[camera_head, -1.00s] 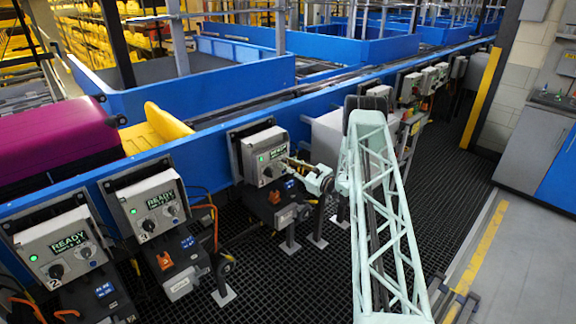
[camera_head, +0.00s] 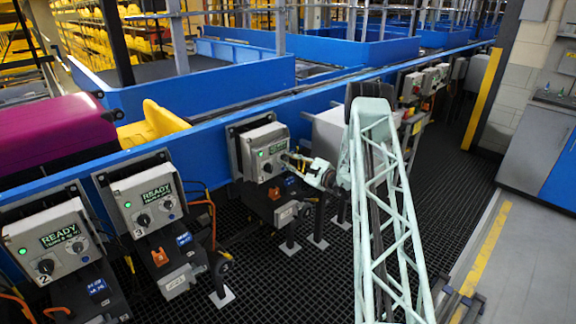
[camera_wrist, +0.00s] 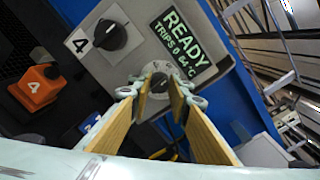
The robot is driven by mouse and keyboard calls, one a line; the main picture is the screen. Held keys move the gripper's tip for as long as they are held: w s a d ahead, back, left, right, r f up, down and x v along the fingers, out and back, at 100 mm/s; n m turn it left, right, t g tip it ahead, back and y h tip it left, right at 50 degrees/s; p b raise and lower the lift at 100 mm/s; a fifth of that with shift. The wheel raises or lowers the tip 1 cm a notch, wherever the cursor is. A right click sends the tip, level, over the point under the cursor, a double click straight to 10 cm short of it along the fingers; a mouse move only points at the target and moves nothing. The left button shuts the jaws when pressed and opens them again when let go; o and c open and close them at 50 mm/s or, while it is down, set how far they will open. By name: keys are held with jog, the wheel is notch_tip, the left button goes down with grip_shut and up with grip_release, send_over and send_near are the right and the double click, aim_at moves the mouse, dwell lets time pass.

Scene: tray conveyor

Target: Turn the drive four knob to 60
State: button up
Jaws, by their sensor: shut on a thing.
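The grey drive four control box (camera_head: 253,167) is mounted on the blue conveyor side, and its face fills the middle of the wrist view (camera_wrist: 90,62). Its display (camera_wrist: 181,42) reads READY and a trip line that looks like 64 °C. A small dial knob (camera_wrist: 160,82) with marks around it sits below the display. My gripper (camera_wrist: 161,86) is shut on this knob, one finger on each side. The fingers hide part of the knob and scale. In the head view my gripper (camera_head: 290,160) is at the box's right side.
A larger black selector knob (camera_wrist: 110,35) sits beside the white 4 label (camera_wrist: 77,41). An orange block marked 4 (camera_wrist: 37,87) is at the left. Drive three's box (camera_head: 150,200) and drive two's box (camera_head: 60,243) stand further left in the head view.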

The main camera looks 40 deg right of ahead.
jog(key=shift+n+b, duration=1.4)
jog(key=shift+b, duration=0.05)
jog(key=o, duration=0.9)
jog(key=shift+c, duration=0.2)
jog(key=s+d, duration=0.1)
jog(key=s, duration=1.1)
jog(key=shift+r, duration=0.25)
jog(key=shift+w, duration=0.1)
